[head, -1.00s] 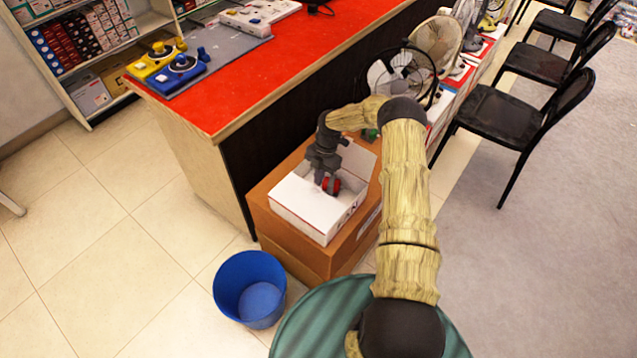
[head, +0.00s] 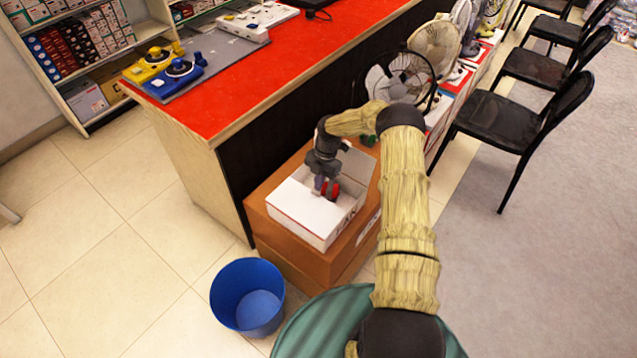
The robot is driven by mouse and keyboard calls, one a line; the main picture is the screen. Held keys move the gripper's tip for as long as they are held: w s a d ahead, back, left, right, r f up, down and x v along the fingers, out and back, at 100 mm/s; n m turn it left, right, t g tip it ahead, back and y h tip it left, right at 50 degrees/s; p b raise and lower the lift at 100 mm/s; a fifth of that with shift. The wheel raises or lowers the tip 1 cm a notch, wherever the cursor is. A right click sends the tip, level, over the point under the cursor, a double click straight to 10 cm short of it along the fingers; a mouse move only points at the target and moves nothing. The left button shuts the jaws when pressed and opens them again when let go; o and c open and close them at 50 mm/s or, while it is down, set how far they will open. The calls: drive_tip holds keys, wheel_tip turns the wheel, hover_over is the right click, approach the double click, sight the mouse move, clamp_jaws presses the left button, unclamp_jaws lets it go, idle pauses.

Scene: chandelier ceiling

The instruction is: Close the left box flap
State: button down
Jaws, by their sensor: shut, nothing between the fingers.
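A white open box (head: 301,221) sits on a brown cardboard carton (head: 262,233) beside the red-topped counter. A raised flap (head: 359,164) stands at its back right side. The flap on the left side is hard to make out; part of that side is behind my gripper. A red and dark object (head: 331,190) lies inside the box. My gripper (head: 326,188) points down over the box opening, close beside the red object. Its fingers are shut and appear empty. Whether it touches the box or the object cannot be told.
The red counter (head: 249,85) stands close behind and left of the box. A blue bucket (head: 247,296) is on the tiled floor in front. Fans (head: 401,76) stand behind, with black chairs (head: 512,118) at right. Floor at left is clear.

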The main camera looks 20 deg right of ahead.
drive_tip(key=shift+r, duration=0.65)
drive_tip(key=w+d+r, duration=0.4)
drive_tip(key=d+r, duration=0.1)
drive_tip(key=r, duration=0.6)
drive_tip(key=shift+w+d, duration=0.15)
drive_tip(key=shift+d, duration=0.15)
drive_tip(key=shift+r+p, duration=0.1)
drive_tip(key=shift+p, duration=0.2)
